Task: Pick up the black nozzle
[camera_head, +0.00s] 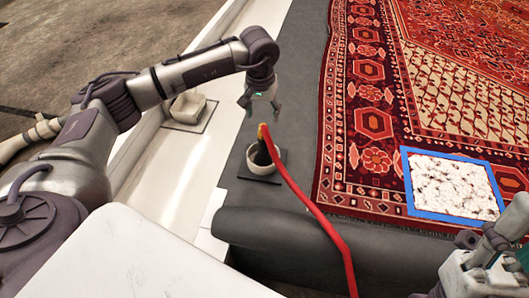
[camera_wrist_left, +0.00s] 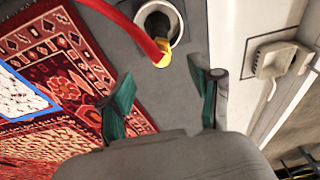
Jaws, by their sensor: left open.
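The black nozzle (camera_head: 262,154) stands tilted in a white cup (camera_head: 261,169) on a dark square base. Its lower part is hidden inside the cup. A yellow fitting (camera_head: 263,132) joins its top to a red hose (camera_head: 318,212). My left gripper (camera_head: 261,106) is open and empty, just above and beyond the yellow fitting. In the left wrist view, the yellow fitting (camera_wrist_left: 162,56) and cup (camera_wrist_left: 160,14) lie ahead of the open fingers, not touching them. My right gripper (camera_head: 490,248) is partly in view at the lower right; its finger opening is unclear.
A patterned red rug (camera_head: 345,150) covers the right side, with a blue-framed white speckled panel (camera_head: 407,185) on it. A pale fixture (camera_head: 188,107) sits on the white ledge at left. The red hose trails toward the front. Grey floor beyond the cup is clear.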

